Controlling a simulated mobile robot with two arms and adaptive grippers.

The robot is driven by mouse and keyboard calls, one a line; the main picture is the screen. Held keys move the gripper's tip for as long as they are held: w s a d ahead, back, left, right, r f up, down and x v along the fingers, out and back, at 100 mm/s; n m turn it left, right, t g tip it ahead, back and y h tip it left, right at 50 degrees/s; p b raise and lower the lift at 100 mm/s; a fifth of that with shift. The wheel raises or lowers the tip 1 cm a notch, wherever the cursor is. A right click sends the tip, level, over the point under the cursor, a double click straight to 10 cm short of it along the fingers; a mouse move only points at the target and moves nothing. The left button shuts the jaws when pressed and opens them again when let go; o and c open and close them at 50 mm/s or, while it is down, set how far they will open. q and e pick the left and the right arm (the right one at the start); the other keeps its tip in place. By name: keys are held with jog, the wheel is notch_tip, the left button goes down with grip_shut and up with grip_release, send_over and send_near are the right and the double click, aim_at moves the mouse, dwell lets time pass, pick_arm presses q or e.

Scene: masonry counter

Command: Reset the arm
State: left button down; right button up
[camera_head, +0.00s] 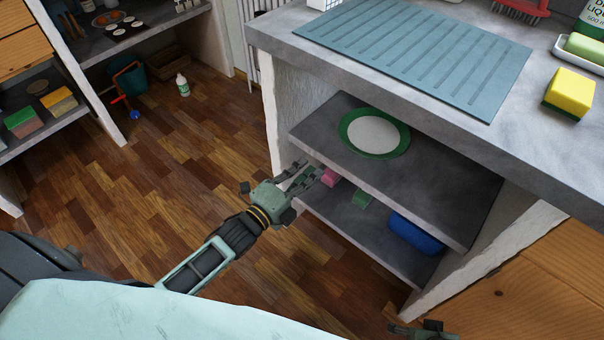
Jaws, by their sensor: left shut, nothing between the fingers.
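My left arm (200,266) reaches in from the lower left. Its green-grey gripper (308,176) is in front of the left edge of the open shelves under the counter. Its fingers are shut with nothing between them. A small part of my right gripper (422,331) shows at the bottom edge; its fingers are mostly cut off by the frame.
A green-rimmed plate (375,134) lies on the upper shelf (440,183). Pink, green and blue items, including a blue container (415,233), are on the lower shelf. The counter above holds a ribbed mat (420,50) and a yellow sponge (570,91). The wooden floor (150,190) at left is mostly clear.

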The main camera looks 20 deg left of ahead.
pick_arm(q)
jog(key=shift+v, duration=0.85)
pick_arm(e)
jog(key=shift+f, duration=0.45)
pick_arm(q)
jog(key=s+a+f+n+g+y, duration=0.2)
jog(key=s+f+n+g+y, duration=0.45)
jog(key=f+n, duration=0.65)
jog(key=s+a+f+n+g+p, duration=0.1)
jog(key=s+p, duration=0.5)
jog(key=s, duration=0.6)
jog(key=s+a+f+n+g+p, duration=0.1)
jog(key=s+f+n+g+p, duration=0.2)
jog(key=s+f+g+p, duration=0.2)
jog(key=s+a+f+n+g+p, duration=0.1)
jog(key=s+f+p, duration=0.6)
jog(key=s, duration=1.2)
jog(key=shift+s+f+n+g, duration=0.25)
jog(key=shift+f+n+g, duration=0.45)
jog(key=shift+g, duration=0.55)
pick_arm(e)
jog(key=s+d+f+g, duration=0.1)
jog(key=s+f, duration=0.2)
jog(key=s, duration=0.6)
jog(key=s+d+f, duration=0.2)
jog(key=s+f, duration=0.2)
jog(key=s, duration=0.6)
jog(key=shift+f+g, duration=0.15)
jog(key=shift+g, duration=0.25)
